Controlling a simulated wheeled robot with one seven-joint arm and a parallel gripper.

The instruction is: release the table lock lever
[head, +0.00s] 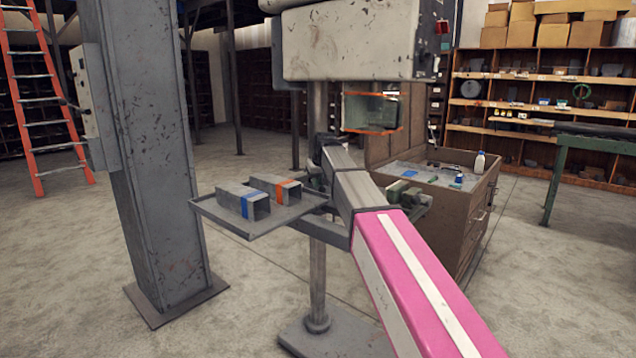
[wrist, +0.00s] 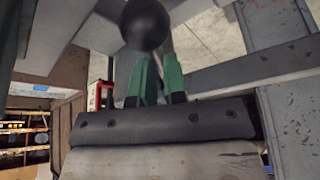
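In the wrist view, a round black ball knob (wrist: 145,24) is at the top centre, just beyond the green fingers of my gripper (wrist: 160,62). It overlaps the top of the left finger. A thin grey rod shows near the fingertips. The fingers are close together with a narrow gap, and I cannot tell whether they hold anything or touch the knob. In the head view my pink and grey arm (head: 420,270) reaches to the machine. The knob and my gripper are not clearly seen there, and my arm covers part of the table area.
The machine head (head: 350,40) hangs above my arm. A thick grey post (head: 155,160) stands left. A brown cabinet (head: 470,215) stands right. Floor at front left is clear.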

